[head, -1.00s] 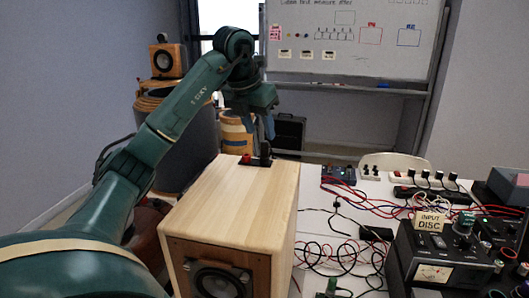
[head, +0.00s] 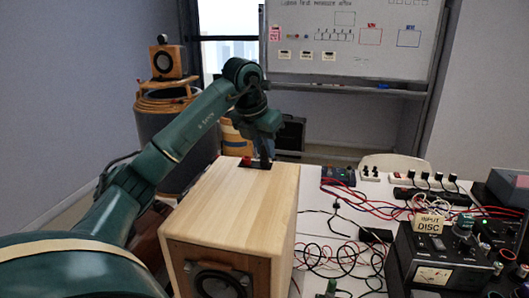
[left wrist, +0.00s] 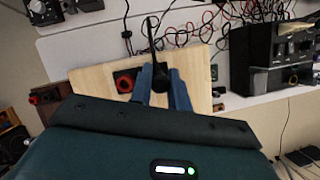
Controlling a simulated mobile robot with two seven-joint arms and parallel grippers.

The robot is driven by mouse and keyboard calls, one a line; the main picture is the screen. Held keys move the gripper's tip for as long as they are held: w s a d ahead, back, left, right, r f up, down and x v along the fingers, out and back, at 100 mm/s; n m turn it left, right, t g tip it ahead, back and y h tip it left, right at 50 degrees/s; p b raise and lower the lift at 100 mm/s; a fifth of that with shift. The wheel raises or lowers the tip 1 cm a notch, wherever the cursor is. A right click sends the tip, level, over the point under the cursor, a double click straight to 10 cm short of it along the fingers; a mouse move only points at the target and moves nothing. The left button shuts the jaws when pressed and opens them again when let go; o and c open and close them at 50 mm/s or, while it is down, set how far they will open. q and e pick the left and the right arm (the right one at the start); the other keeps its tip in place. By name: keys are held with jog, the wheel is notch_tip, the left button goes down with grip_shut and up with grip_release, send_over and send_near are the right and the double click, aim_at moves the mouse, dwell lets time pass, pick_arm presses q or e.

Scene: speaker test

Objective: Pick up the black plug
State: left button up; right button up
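The black plug (left wrist: 160,73) stands at the top back edge of the wooden speaker box (head: 240,205), beside a red terminal (head: 246,161). In the left wrist view a dark shaft or cable runs up from it. My left gripper (head: 264,157) is down at the plug, pointing downward. In the left wrist view its two blue fingers (left wrist: 161,76) lie on either side of the plug with little gap. I cannot tell whether they press on it. In the head view the fingers mostly hide the plug. My right gripper is not in view.
The red terminal sits close beside the fingers in the left wrist view (left wrist: 124,82). A white table (head: 312,228) on the right carries tangled cables, a power strip (head: 430,193) and a metered device (head: 438,262). The top of the box in front is clear.

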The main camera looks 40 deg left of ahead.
pick_arm(q)
jog(key=c, duration=0.3)
grip_shut()
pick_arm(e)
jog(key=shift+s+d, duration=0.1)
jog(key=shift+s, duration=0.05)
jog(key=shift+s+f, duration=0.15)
pick_arm(q)
jog(key=shift+r, duration=0.15)
notch_tip(320, 180, up, 9)
jog(key=shift+r+p, duration=0.1)
jog(key=shift+p, duration=0.25)
jog(key=shift+r, duration=0.25)
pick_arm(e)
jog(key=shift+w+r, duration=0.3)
pick_arm(q)
jog(key=shift+r, duration=0.1)
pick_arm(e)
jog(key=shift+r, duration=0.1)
